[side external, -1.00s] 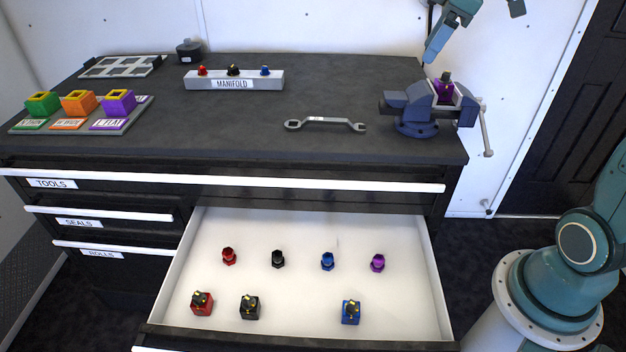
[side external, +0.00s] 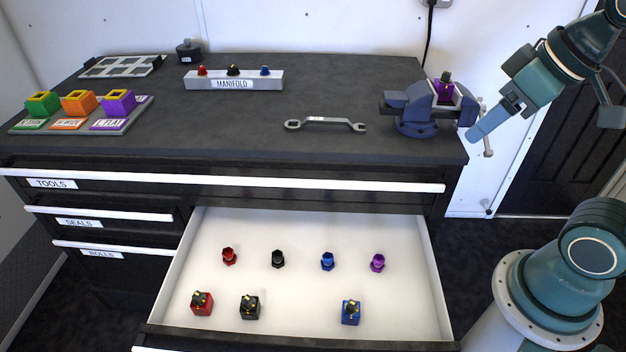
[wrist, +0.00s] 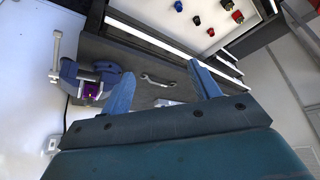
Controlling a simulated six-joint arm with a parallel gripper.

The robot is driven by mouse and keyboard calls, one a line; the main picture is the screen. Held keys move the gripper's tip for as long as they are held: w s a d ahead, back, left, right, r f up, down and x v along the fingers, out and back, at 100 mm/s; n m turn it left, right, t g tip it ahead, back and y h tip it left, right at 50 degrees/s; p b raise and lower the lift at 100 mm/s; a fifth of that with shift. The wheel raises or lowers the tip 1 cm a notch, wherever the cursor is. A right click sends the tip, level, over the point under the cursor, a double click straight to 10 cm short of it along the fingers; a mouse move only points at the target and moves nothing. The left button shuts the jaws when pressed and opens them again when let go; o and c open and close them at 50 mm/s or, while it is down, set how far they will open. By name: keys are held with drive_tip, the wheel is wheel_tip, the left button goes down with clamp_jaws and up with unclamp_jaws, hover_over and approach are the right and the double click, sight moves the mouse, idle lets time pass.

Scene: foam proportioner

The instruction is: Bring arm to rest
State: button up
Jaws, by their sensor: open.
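My gripper (side external: 478,134) is to the right of the bench top in the side external view, beside the vise handle and pointing down and left. In the wrist view my gripper (wrist: 163,90) shows two blue fingers spread apart with nothing between them. The blue vise (side external: 416,112) stands at the bench's right end and holds a purple block with a dark fitting on top (side external: 444,87). The vise also shows in the wrist view (wrist: 108,72), left of the fingers.
A wrench (side external: 325,124) lies on the bench. The manifold (side external: 234,80) and a rack of coloured blocks (side external: 80,124) stand further left. The open drawer (side external: 310,225) holds several fittings and blocks, and juts out below. The floor right of the bench is clear up to my base.

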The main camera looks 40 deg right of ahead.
drive_tip(key=shift+s+f, duration=0.5)
drive_tip(key=shift+s, duration=0.3)
drive_tip(key=shift+c, duration=0.2)
